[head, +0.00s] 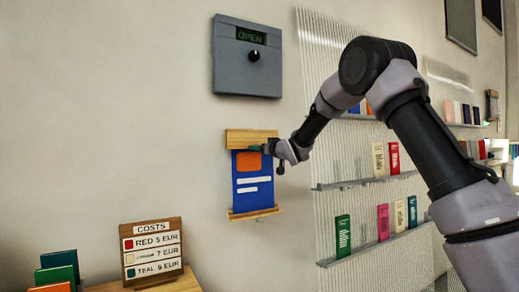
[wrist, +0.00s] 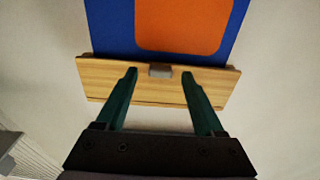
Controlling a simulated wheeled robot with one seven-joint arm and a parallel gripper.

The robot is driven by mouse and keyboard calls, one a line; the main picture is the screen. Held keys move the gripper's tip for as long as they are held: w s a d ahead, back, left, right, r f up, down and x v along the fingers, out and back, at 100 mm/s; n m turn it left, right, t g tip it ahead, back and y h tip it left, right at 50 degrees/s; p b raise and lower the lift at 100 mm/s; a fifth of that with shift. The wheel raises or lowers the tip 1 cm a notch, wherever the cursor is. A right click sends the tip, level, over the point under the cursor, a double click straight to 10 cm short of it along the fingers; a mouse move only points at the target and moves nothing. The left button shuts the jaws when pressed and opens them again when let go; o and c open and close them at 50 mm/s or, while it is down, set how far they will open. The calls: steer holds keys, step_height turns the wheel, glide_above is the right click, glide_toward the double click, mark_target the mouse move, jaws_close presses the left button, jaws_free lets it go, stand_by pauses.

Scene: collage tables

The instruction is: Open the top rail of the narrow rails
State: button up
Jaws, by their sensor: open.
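The narrow rails are a pair of wooden bars on the wall with a blue poster (head: 252,193) between them. The top rail (head: 240,138) is light wood and lies along the poster's upper edge. The bottom rail (head: 254,214) holds its lower edge. In the wrist view the top rail (wrist: 110,80) crosses the picture, with a small grey tab (wrist: 160,71) at its middle. My gripper (wrist: 160,75) is open, its two green fingers on either side of the tab and apart from it in the picture. Whether the fingertips touch the rail I cannot tell. In the head view my gripper (head: 262,148) is at the top rail.
A grey box with an OPEN display and knob (head: 246,58) hangs above the rails. A costs sign (head: 152,250) stands below left, near several coloured books (head: 58,268). Ribbed panels with shelves (head: 340,185) are to the right. The wall left of the rails is clear.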

steer(key=shift+w+a, duration=0.3)
steer(key=shift+w, duration=0.05)
jaws_close()
stand_by(1.2)
